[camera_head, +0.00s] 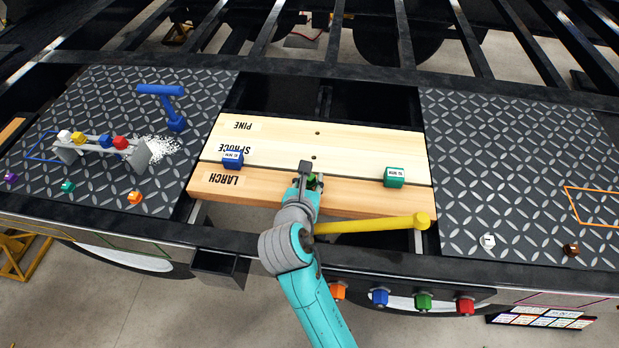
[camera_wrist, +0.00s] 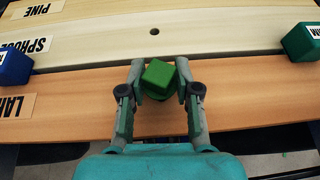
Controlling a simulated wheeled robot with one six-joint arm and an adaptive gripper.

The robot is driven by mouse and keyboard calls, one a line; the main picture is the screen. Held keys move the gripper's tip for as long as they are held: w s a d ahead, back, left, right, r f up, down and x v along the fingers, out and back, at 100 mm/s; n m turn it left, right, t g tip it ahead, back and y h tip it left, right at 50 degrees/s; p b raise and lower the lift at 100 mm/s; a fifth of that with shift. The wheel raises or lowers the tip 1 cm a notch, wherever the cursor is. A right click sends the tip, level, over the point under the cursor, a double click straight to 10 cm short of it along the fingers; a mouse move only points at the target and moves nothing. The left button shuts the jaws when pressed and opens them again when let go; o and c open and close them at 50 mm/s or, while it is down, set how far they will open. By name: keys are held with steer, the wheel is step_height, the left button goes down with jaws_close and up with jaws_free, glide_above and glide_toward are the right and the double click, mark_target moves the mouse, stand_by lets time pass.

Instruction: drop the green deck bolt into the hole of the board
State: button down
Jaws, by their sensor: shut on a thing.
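My gripper (camera_head: 309,178) is shut on the green deck bolt (camera_wrist: 158,76), whose square head shows between the fingertips in the wrist view (camera_wrist: 159,80). In the head view the bolt (camera_head: 312,183) is partly covered by my gripper. It is over the larch board (camera_head: 260,195), near its seam with the spruce board (camera_head: 275,151). The spruce board has a dark hole (camera_wrist: 154,31), ahead of the bolt in the wrist view. The pine board (camera_head: 360,135) has a hole (camera_head: 317,133) too. No larch hole shows. The bolt's lower end is hidden.
A blue block (camera_head: 232,159) and a green block (camera_head: 394,177) stand on the boards, left and right of my gripper. A yellow bar (camera_head: 375,225) lies near the front edge. A blue hammer-like tool (camera_head: 170,100) and a bolt rack (camera_head: 95,145) stand on the left plate.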

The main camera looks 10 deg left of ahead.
steer(key=shift+f, duration=0.45)
steer(key=c, duration=0.7)
jaws_free()
steer(key=shift+c, duration=0.2)
steer(key=v, duration=1.2)
